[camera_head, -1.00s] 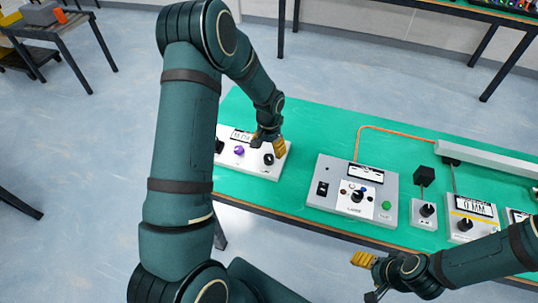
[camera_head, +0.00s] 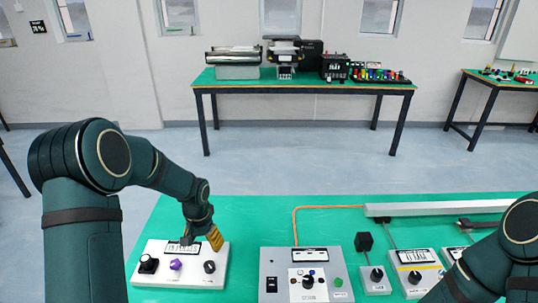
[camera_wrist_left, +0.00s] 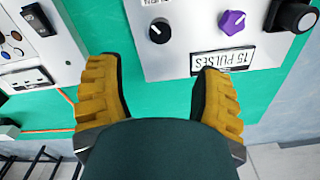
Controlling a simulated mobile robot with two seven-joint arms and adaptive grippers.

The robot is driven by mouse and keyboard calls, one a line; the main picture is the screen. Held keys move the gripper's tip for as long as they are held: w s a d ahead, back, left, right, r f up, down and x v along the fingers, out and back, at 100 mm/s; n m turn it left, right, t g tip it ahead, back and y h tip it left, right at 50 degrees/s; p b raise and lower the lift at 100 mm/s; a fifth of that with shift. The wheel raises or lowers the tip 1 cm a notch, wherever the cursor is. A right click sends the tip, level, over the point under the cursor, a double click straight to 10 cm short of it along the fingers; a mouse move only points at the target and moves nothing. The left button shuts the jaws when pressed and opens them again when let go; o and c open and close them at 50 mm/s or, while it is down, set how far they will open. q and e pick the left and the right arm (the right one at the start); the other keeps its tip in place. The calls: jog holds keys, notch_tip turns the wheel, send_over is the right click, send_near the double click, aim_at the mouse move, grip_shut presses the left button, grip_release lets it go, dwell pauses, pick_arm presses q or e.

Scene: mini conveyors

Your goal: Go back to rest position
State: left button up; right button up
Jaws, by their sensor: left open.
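My left gripper (camera_head: 203,240) hangs over the back part of a white control panel (camera_head: 150,278) at the left of the green table. The panel has a black knob (camera_head: 148,263), a purple knob (camera_head: 176,264), another black knob (camera_head: 209,267) and a small display (camera_head: 183,247), partly hidden by the gripper. In the left wrist view the yellow-padded fingers (camera_wrist_left: 160,75) are apart with nothing between them. The display there reads "15 PULSES" upside down (camera_wrist_left: 222,61). My right arm shows at the right edge, but its gripper is out of view.
A grey control box (camera_head: 270,262) stands right of the white panel on the green table (camera_head: 245,215), with smaller modules (camera_head: 415,258) and a long light bar (camera_head: 440,208) beyond. An orange cable (camera_head: 297,225) runs behind. Another table (camera_head: 300,88) with equipment stands by the wall.

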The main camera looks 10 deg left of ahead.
pick_arm(q)
jog(key=s+d+f+h, duration=0.1)
jog(key=s+d+f, duration=0.1)
jog(key=d+f, duration=0.1)
jog(key=s+d+f+h, duration=0.1)
jog(key=s+d+f, duration=0.2)
jog(key=d, duration=0.3)
jog(key=s+d+f+n, duration=0.1)
jog(key=s+d+f, duration=0.2)
jog(key=d, duration=0.2)
jog(key=shift+d+f+t+h, duration=0.25)
jog(key=shift+f+t+h, duration=0.15)
jog(key=s+d+f+n+h, duration=0.1)
jog(key=s+d+f, duration=0.1)
jog(key=s+d, duration=0.5)
jog(key=s, duration=0.2)
jog(key=shift+s+d+f+n+t, duration=0.25)
jog(key=shift+s+f+n+t, duration=0.05)
jog(key=shift+n+t, duration=0.1)
jog(key=shift+a, duration=0.1)
